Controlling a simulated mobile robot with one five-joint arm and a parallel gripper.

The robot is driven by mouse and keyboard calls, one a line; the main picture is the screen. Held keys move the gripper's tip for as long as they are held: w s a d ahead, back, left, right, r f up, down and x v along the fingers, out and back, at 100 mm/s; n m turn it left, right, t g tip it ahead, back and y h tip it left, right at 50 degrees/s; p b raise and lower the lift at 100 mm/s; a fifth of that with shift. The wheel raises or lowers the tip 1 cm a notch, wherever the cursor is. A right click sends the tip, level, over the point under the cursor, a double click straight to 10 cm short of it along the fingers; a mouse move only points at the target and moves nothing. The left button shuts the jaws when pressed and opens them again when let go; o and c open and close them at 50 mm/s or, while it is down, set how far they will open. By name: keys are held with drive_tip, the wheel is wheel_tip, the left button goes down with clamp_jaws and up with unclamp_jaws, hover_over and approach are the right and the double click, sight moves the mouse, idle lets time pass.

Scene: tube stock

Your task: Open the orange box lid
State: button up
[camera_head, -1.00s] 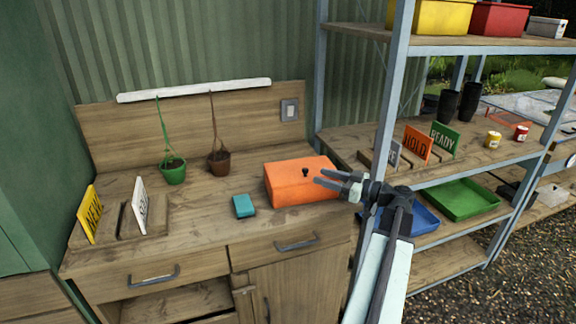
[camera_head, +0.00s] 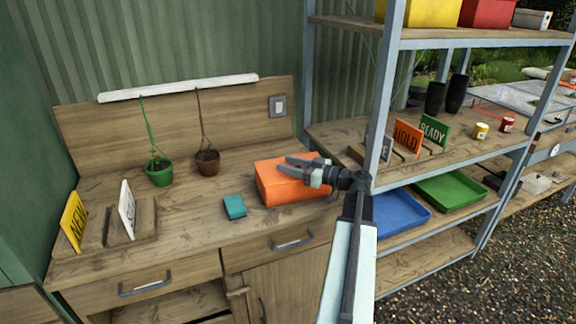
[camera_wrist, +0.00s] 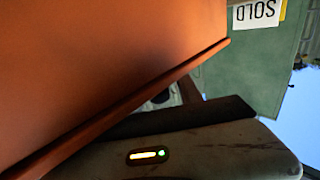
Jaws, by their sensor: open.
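The orange box (camera_head: 280,191) stands on the wooden bench near its right end. Its lid (camera_head: 268,166) looks shut. My gripper (camera_head: 282,165) reaches in from the right, its open jaws in front of or over the lid; I cannot tell if they touch it. The lid's dark knob is hidden behind my gripper. In the wrist view a large orange surface (camera_wrist: 95,65) of the box fills the left side, close to the camera, with a lip running diagonally along its edge.
A teal block (camera_head: 234,206) lies left of the box. Sign holders are at bench left. A metal shelf post (camera_head: 383,100) rises close to the right of my arm.

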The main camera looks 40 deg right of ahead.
clamp_jaws()
idle(1.4)
